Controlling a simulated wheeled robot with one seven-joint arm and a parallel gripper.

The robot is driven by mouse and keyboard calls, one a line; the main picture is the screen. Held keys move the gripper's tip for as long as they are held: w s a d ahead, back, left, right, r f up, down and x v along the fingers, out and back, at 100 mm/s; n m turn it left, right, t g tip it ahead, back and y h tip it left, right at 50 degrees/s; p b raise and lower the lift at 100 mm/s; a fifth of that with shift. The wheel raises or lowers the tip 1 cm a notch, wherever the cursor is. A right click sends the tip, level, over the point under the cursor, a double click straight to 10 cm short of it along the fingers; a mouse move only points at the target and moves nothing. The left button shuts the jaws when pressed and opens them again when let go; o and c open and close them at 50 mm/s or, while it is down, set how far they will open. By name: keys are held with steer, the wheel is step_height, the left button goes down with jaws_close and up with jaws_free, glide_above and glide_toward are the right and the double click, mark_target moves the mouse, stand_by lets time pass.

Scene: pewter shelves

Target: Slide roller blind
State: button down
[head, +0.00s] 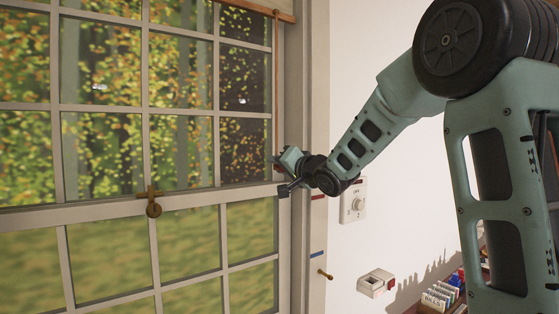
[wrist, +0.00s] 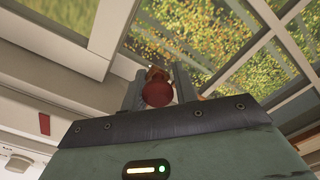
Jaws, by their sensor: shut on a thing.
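A thin brown cord (head: 277,80) hangs down the right side of the window from a wooden bar (head: 262,9) at the top edge, which looks like part of the roller blind. My gripper (head: 281,177) is at the lower end of this cord, beside the window's right frame. In the wrist view my gripper (wrist: 157,90) is shut on a round red knob (wrist: 157,95), with an orange-brown part just behind it. The knob is mostly hidden by my gripper in the head view. The blind's upper part is out of view.
The window frame (head: 300,120) stands close beside my gripper. A brass latch (head: 152,204) sits on the middle rail. A wall dial (head: 354,200), a small box (head: 376,283) and a shelf with labelled items (head: 440,296) are to the right. Bare wall lies between.

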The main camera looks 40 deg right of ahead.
steer(key=f+b, duration=0.6)
steer(key=f, duration=0.4)
steer(key=shift+d+f, duration=0.1)
steer(key=shift+d, duration=0.1)
steer(key=c, duration=1.1)
jaws_free()
steer(key=shift+c, duration=0.2)
steer(key=s+b, duration=0.1)
steer(key=s, duration=1.6)
steer(key=shift+s, duration=0.3)
